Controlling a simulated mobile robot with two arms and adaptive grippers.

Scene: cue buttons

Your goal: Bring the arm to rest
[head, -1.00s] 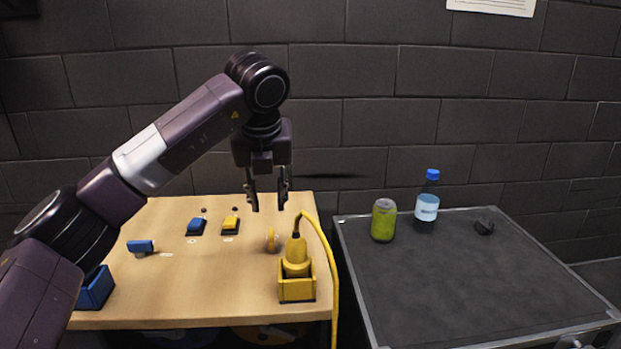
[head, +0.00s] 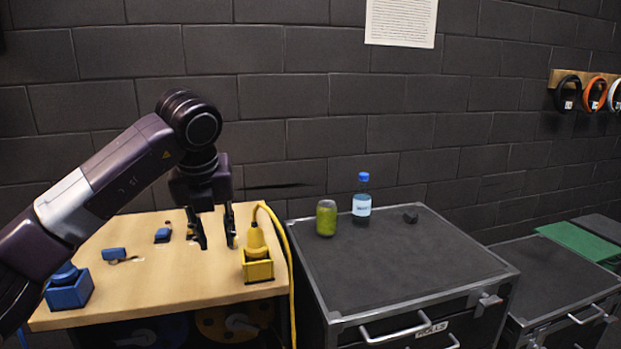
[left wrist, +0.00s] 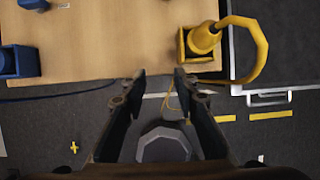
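My left gripper (head: 216,242) hangs over the wooden table (head: 140,292), fingers pointing down, open with nothing between them. In the left wrist view its open fingers (left wrist: 159,76) show over floor by the table's edge. A blue button (head: 163,235) stands toward the table's back. The yellow button beside it is mostly hidden behind my gripper. A small blue piece (head: 114,254) lies nearer the front left. The yellow holder (head: 258,271) with a yellow corded device (head: 256,241) stands to the gripper's right, apart from it. My right gripper is not in view.
A blue box (head: 70,292) stands at the table's front left. A yellow cable (head: 290,270) drops past the table's right edge.

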